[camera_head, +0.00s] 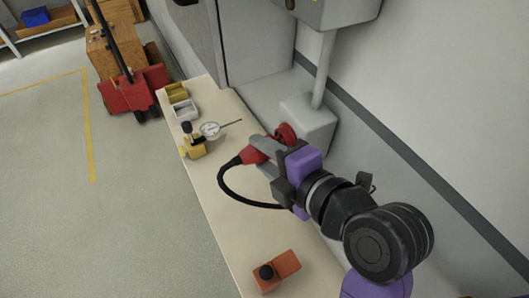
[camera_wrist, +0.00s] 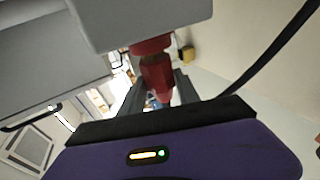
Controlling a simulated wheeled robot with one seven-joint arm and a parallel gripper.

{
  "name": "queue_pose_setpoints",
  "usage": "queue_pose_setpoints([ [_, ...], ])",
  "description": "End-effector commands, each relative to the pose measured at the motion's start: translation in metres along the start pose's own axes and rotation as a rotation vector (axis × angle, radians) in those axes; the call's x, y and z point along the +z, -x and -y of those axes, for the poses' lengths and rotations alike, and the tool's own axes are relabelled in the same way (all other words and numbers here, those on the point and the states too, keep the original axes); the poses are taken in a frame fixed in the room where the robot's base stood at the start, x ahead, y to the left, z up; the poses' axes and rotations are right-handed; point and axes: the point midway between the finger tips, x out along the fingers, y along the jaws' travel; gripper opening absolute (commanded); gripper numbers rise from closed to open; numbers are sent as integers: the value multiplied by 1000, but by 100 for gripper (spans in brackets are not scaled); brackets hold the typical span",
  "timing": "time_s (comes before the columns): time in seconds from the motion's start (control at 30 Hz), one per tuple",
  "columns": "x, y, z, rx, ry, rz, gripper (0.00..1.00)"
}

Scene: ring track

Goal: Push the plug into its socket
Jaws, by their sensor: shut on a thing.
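The red plug (camera_head: 249,155), with a black cable looping down from its back, is held between the fingers of my gripper (camera_head: 263,157). The gripper is shut on it above the bench. The red round socket (camera_head: 287,133) sits on the side of a grey box on the wall. The plug's front end points toward the socket. In the wrist view the plug (camera_wrist: 157,78) lies between the fingers, in line with the red socket (camera_wrist: 151,45) under the grey box. They look very close; I cannot tell whether the plug has entered it.
The grey socket box (camera_head: 308,122) hangs by a conduit beside the bench (camera_head: 228,205). A red pallet truck (camera_head: 130,92) stands beyond.

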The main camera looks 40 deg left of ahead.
Motion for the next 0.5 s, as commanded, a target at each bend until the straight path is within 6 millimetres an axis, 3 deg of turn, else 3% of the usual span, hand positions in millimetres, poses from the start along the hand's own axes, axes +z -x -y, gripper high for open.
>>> queue_pose_setpoints([
  [0.5, 9, 1, 0, 0, 0, 1, 0],
])
